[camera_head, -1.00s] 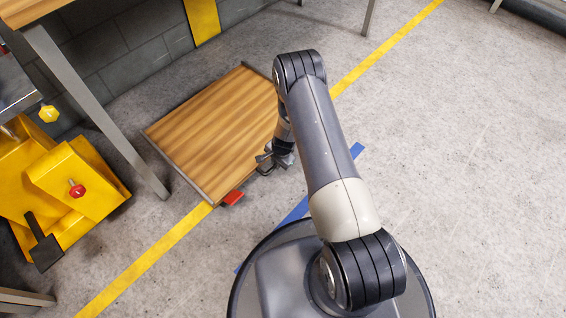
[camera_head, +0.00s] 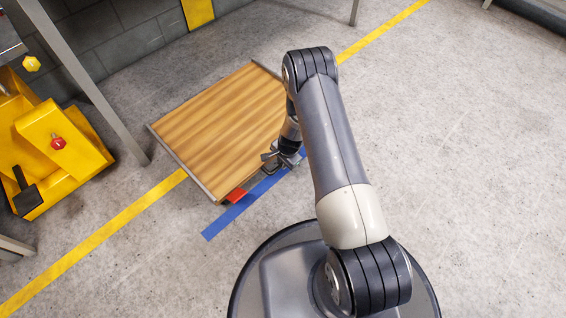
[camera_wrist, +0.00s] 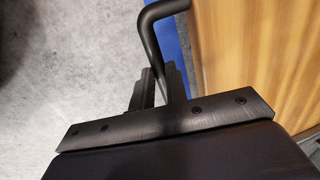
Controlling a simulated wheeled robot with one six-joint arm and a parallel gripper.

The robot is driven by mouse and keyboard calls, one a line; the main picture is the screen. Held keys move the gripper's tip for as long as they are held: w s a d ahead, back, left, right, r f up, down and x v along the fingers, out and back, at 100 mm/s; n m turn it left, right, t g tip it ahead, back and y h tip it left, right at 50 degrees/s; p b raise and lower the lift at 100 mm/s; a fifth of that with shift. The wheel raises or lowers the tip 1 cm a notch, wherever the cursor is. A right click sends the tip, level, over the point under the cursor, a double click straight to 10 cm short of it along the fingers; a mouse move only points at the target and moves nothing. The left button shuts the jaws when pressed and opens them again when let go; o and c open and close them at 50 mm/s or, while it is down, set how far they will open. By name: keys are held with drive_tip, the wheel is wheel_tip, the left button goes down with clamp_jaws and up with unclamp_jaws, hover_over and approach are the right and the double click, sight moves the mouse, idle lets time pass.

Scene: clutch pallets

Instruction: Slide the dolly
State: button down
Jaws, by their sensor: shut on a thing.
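The dolly (camera_head: 215,120) has a flat wooden deck with grey metal edging and stands low on the floor. In the wrist view, my gripper's fingers (camera_wrist: 157,88) close around the dark bent handle (camera_wrist: 148,35), with the wooden deck (camera_wrist: 245,50) to the right. My arm hides the deck's right corner.
A yellow floor line (camera_head: 100,232) runs diagonally and passes behind or under the dolly. A block wall is behind. Bare concrete is open on the right.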

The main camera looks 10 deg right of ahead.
drive_tip(key=c, duration=1.4)
unclamp_jaws()
drive_tip(key=shift+r, duration=0.1)
wheel_tip(320, 180, up, 10)
drive_tip(key=s+d+p, duration=0.1)
drive_tip(key=p, duration=0.3)
drive_tip(key=shift+s+d+r, duration=0.15)
drive_tip(key=shift+s+r, duration=0.05)
drive_tip(key=shift+s, duration=0.15)
drive_tip(key=f+b, duration=0.1)
drive_tip(key=f, duration=0.2)
drive_tip(key=w+a+f+b, duration=0.1)
drive_tip(key=f, duration=0.3)
drive_tip(key=f+b, duration=0.2)
drive_tip(key=f, duration=0.1)
drive_tip(key=shift+w+a+f, duration=0.15)
drive_tip(key=shift+w+f, duration=0.15)
drive_tip(key=shift+f, duration=0.1)
drive_tip(key=shift+w+r, duration=0.1)
drive_tip(key=shift+w, duration=0.05)
drive_tip(key=shift+w+a, duration=0.35)
